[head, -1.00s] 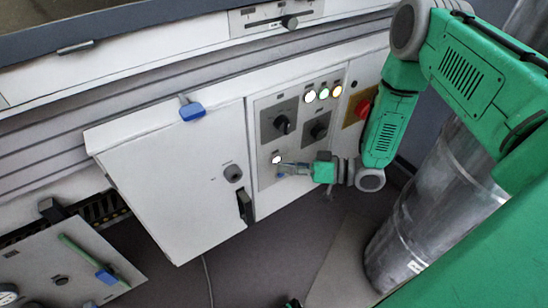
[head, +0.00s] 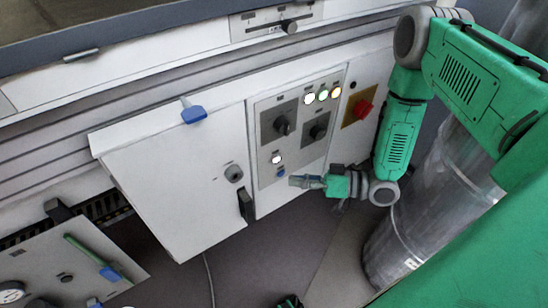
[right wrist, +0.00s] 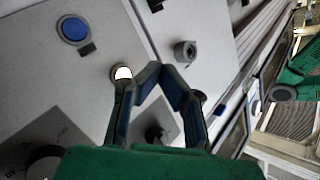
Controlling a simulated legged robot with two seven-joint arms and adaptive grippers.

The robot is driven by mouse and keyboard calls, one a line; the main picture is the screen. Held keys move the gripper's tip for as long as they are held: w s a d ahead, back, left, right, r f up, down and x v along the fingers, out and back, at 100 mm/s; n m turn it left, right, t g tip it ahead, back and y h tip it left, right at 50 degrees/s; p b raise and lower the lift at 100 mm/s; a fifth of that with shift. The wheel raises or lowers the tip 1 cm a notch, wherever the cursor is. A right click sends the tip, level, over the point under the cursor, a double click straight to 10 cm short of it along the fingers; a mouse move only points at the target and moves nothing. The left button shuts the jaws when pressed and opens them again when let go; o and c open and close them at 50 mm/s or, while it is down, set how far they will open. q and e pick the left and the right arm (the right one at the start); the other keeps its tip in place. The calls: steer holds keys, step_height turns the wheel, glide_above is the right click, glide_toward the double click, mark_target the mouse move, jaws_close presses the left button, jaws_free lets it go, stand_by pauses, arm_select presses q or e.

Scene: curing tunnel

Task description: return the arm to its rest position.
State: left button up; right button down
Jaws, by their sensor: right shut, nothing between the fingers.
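My right arm is green and comes in from the right in the head view. Its gripper (head: 298,181) is shut and empty, in front of the lower edge of the grey control panel (head: 290,104) and apart from it. In the right wrist view the fingers (right wrist: 165,72) meet at their tips with nothing between them. Behind them are a lit white button (right wrist: 123,73) and a blue button (right wrist: 73,29). My left gripper cannot be made out for certain; a small dark green part shows at the bottom edge of the head view.
The white cabinet door (head: 180,180) has a black handle (head: 246,206). A metal cylinder (head: 425,210) stands close to my right arm.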

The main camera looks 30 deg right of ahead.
stand_by(0.4)
steer(key=s+a+f+m+g+h+p, duration=0.1)
steer(key=s+a+g+h+p, duration=0.35)
steer(key=s+h+p, duration=0.2)
steer(key=s+d+r+g+h+p, duration=0.1)
steer(key=s+d+g+h, duration=0.1)
steer(key=s, duration=0.5)
steer(key=s+d+r+m+g+h+p, duration=0.1)
steer(key=s+d+r+g+h, duration=0.1)
steer(key=s, duration=0.5)
steer(key=shift+d+g+h, duration=0.75)
steer(key=shift+h, duration=0.3)
steer(key=shift+a+r, duration=0.1)
steer(key=shift+w+a+r, duration=0.2)
steer(key=shift+a, duration=0.25)
